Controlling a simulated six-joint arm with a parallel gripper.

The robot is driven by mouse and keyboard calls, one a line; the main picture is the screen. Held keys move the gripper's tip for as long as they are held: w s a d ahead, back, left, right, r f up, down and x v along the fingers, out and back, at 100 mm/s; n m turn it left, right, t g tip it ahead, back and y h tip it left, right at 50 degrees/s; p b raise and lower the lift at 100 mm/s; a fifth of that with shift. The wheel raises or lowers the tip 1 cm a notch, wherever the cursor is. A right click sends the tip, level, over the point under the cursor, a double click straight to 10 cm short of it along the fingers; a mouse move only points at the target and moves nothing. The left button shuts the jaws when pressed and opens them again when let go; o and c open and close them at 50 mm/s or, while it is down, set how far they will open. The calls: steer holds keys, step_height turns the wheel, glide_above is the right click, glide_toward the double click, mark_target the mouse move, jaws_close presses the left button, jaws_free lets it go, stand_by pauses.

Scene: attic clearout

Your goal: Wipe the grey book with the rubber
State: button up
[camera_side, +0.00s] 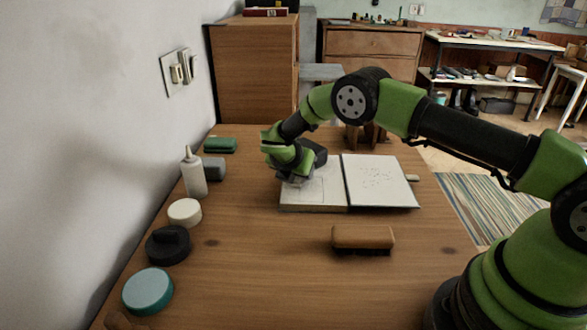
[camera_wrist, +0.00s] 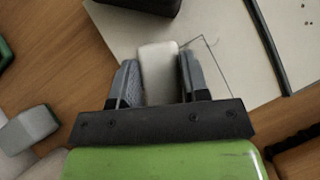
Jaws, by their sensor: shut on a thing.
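The grey book (camera_side: 382,183) lies open on the table, its pale pages spread left and right with a dark line between them. Small dark marks show on its right page. In the wrist view part of the book (camera_wrist: 232,45) lies under my gripper, with a thin outlined shape on the page. My gripper (camera_wrist: 157,75) is shut on the white rubber (camera_wrist: 158,62), which sits between the two grey fingers. In the side view my gripper (camera_side: 294,180) is low over the left page. I cannot tell whether the rubber touches the page.
A brown brush (camera_side: 362,237) lies in front of the book. The front middle is clear.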

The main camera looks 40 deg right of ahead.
steer(key=shift+s+d, duration=0.1)
steer(key=shift+s+d+f, duration=0.1)
steer(key=shift+s+d, duration=0.7)
steer(key=shift+s, duration=0.05)
steer(key=shift+s+d, duration=0.9)
steer(key=shift+s+d, duration=0.85)
steer(key=shift+d, duration=0.05)
steer(key=shift+a, duration=0.1)
steer(key=shift+s+a, duration=0.15)
steer(key=shift+s, duration=0.05)
